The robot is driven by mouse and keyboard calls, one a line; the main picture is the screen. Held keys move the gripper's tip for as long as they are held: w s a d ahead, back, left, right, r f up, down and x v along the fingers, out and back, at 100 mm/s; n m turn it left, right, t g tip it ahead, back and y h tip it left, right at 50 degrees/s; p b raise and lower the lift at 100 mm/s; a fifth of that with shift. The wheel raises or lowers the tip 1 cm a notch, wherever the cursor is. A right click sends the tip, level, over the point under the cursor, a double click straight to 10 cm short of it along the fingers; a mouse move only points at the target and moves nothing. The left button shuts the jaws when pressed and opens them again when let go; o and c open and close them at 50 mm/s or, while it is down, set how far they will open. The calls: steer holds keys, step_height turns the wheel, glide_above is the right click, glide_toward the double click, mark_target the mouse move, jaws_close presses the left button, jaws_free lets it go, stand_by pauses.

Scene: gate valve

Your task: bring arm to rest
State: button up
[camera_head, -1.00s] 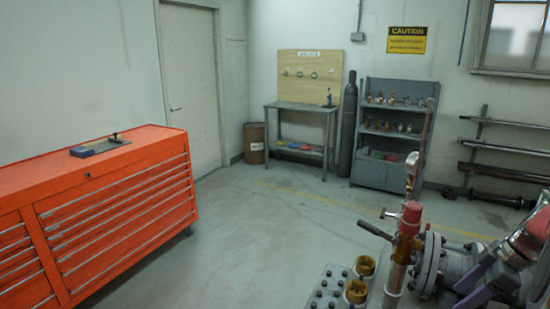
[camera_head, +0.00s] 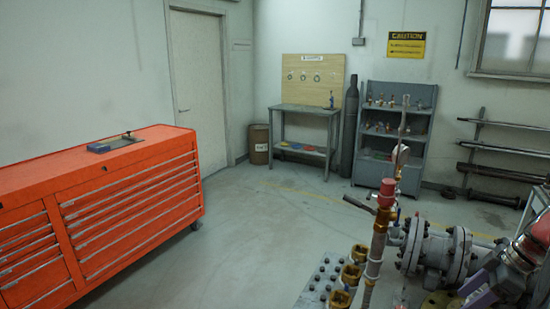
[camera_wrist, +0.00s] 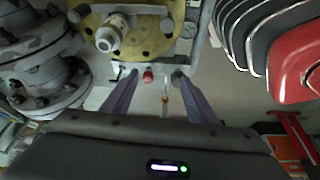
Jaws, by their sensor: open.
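My gripper (camera_wrist: 155,78) is open in the wrist view, its two purple-grey fingers apart with nothing held between them. Beyond the fingers are a yellow flange (camera_wrist: 155,35) with a pale fitting at its centre, and a small red-tipped part (camera_wrist: 148,76). Grey flanged pipework (camera_wrist: 45,80) lies to their left. In the head view, purple parts that look like my arm's end show at the lower right, in front of the grey flanged valve (camera_head: 425,250). I cannot make out the fingertips there.
A red-topped upright pipe (camera_head: 376,240) and brass fittings (camera_head: 350,272) stand beside the valve. An orange tool chest (camera_head: 110,205) is at the left. A workbench (camera_head: 305,112) and grey shelf (camera_head: 395,130) stand at the back. The middle floor (camera_head: 260,225) is clear.

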steer(key=s+a+r+m+t+h, duration=0.1)
steer(key=s+a+r+m, duration=0.1)
steer(key=a, duration=1)
steer(key=s+a+r+m+t+h, duration=0.1)
steer(key=s+a+m, duration=0.3)
steer(key=a, duration=0.7)
steer(key=s+a+r+m+h, duration=0.1)
steer(key=s+a+r+m, duration=0.3)
steer(key=a, duration=0.8)
steer(key=s, duration=0.2)
steer(key=shift+s+a+t+h, duration=0.3)
steer(key=shift+s+t, duration=0.1)
